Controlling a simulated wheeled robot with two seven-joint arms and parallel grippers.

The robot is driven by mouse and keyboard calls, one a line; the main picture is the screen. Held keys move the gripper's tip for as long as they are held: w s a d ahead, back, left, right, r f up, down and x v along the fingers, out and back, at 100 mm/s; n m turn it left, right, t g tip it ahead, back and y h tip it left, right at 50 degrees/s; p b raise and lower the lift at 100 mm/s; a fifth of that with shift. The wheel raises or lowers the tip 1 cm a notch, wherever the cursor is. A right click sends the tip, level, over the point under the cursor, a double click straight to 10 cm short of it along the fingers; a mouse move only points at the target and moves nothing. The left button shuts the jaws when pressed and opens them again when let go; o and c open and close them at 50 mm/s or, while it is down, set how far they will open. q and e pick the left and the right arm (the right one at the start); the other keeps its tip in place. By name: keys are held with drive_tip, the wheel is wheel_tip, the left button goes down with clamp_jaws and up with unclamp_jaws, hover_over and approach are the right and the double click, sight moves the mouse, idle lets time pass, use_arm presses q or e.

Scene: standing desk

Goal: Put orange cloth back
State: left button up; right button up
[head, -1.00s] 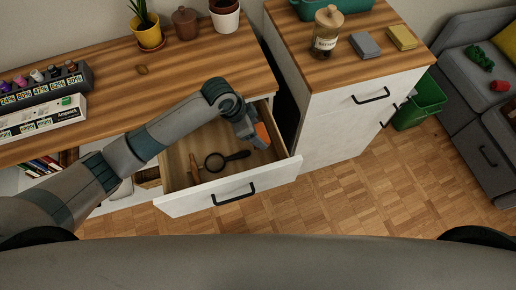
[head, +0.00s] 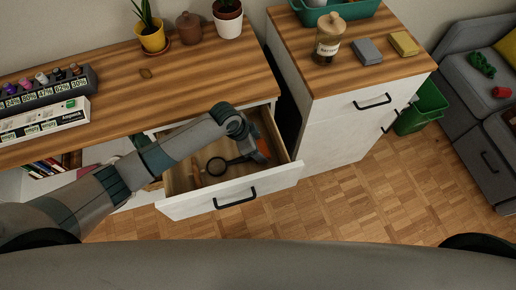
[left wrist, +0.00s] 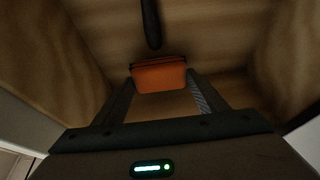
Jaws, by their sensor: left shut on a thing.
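The orange cloth (left wrist: 160,76) is a small folded piece held between the two fingertips of my left gripper (left wrist: 160,88) in the left wrist view. In the head view my left gripper (head: 258,156) reaches down into the right end of the open drawer (head: 232,194), shut on the cloth. Only a sliver of the cloth (head: 264,147) shows there beside the fingers. The cloth is close to the drawer floor; I cannot tell whether it touches. My right gripper is not in view.
A black magnifying glass (head: 217,166) lies in the drawer, its handle (left wrist: 150,25) just beyond the cloth. A brown stick-like item (head: 196,168) lies left of it. The drawer's walls stand close around the gripper. A white cabinet (head: 340,125) stands to the right.

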use_arm(q)
wheel_tip(320, 180, down, 2)
drive_tip(key=shift+f, duration=0.15)
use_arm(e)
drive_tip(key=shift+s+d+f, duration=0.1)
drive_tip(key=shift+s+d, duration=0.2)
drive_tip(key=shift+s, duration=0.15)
use_arm(q)
drive_tip(key=o, duration=0.9)
drive_tip(key=shift+o, duration=0.2)
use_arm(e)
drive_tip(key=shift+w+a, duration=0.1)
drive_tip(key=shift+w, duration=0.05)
